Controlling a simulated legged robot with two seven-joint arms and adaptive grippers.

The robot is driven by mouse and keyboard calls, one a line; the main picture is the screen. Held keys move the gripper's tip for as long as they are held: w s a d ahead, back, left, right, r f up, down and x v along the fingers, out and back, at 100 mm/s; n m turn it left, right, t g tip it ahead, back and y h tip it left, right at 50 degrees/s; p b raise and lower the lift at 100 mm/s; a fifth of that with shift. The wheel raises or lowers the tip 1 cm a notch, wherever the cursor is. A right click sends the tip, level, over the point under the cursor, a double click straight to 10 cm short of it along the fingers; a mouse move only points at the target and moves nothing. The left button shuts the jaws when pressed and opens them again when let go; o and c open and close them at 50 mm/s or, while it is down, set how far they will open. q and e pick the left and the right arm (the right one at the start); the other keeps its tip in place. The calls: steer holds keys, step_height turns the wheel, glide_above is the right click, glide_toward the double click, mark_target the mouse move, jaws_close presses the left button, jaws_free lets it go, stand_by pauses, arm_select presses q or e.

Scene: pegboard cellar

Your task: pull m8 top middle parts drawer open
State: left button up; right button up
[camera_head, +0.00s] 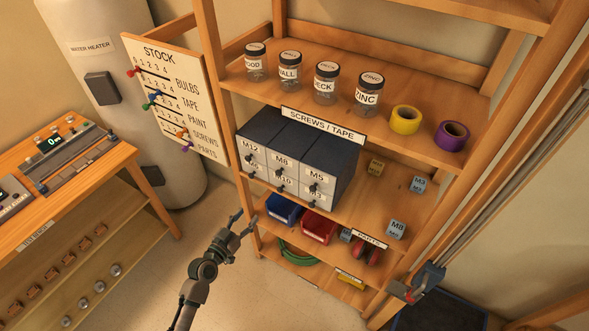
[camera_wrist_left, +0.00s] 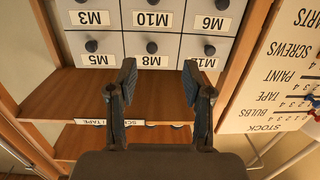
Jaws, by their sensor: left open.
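The M8 drawer (camera_head: 281,168) is the top middle one of a dark cabinet with white drawer fronts, under the SCREWS / TAPE sign. It looks closed, flush with the M12 drawer (camera_head: 252,156) and M5 drawer (camera_head: 315,184) beside it. My left gripper (camera_head: 243,219) is open and empty, below and in front of the cabinet. In the left wrist view, which is upside down, the M8 label (camera_wrist_left: 151,62) and its dark knob (camera_wrist_left: 152,47) show just beyond the gap between the open fingers (camera_wrist_left: 158,78). The fingers appear apart from the knob. My right gripper is not in view.
Jars (camera_head: 325,83) and tape rolls (camera_head: 405,120) stand on the shelf above. A blue bin (camera_head: 283,209) and red bin (camera_head: 318,227) sit below the cabinet. The STOCK board (camera_head: 172,95) stands to its left, close to the gripper's side.

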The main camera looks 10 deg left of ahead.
arm_select(q)
step_height(320, 180, up, 4)
steer(key=h, duration=0.1)
steer(key=p, duration=0.1)
glide_toward(278, 174)
steer(key=shift+m+t, duration=0.4)
steer(key=x, duration=0.5)
steer(key=p+x, duration=0.1)
steer(key=x, duration=0.2)
steer(key=shift+w+d+f, duration=0.2)
steer(key=shift+f, duration=0.15)
steer(key=shift+w, duration=0.45)
steer(key=shift+a+f, duration=0.1)
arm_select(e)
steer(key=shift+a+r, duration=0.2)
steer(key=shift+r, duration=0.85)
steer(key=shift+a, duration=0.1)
arm_select(q)
jaws_close()
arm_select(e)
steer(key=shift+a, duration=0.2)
